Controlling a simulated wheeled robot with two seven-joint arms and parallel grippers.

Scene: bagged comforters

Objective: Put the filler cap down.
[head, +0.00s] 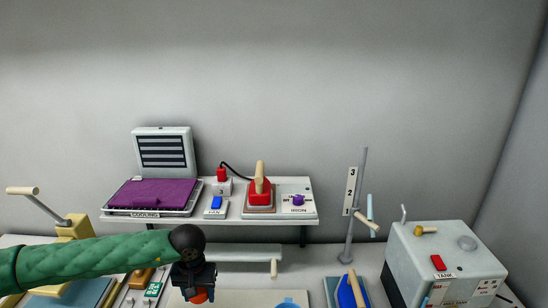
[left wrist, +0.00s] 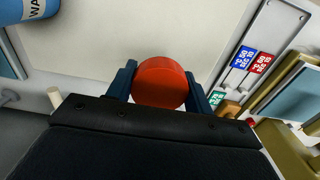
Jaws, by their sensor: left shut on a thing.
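The filler cap, a round orange-red disc (left wrist: 160,82), sits between the two fingers of my left gripper (left wrist: 160,92) in the left wrist view. The gripper is shut on it, one finger touching each side. In the head view my left gripper (head: 198,284) is at the bottom, left of centre, with the cap (head: 200,296) showing below it. A pale board (left wrist: 100,45) lies beneath the cap; its height above the board is hard to tell. The grey tank box (head: 445,262) stands at the right. My right gripper is not in view.
A raised shelf (head: 240,215) behind holds a purple cloth (head: 153,193) and a red iron (head: 259,192). A post with numbers (head: 358,205) stands right of centre. A blue container (left wrist: 30,8) stands on the board's far left. The board's middle is clear.

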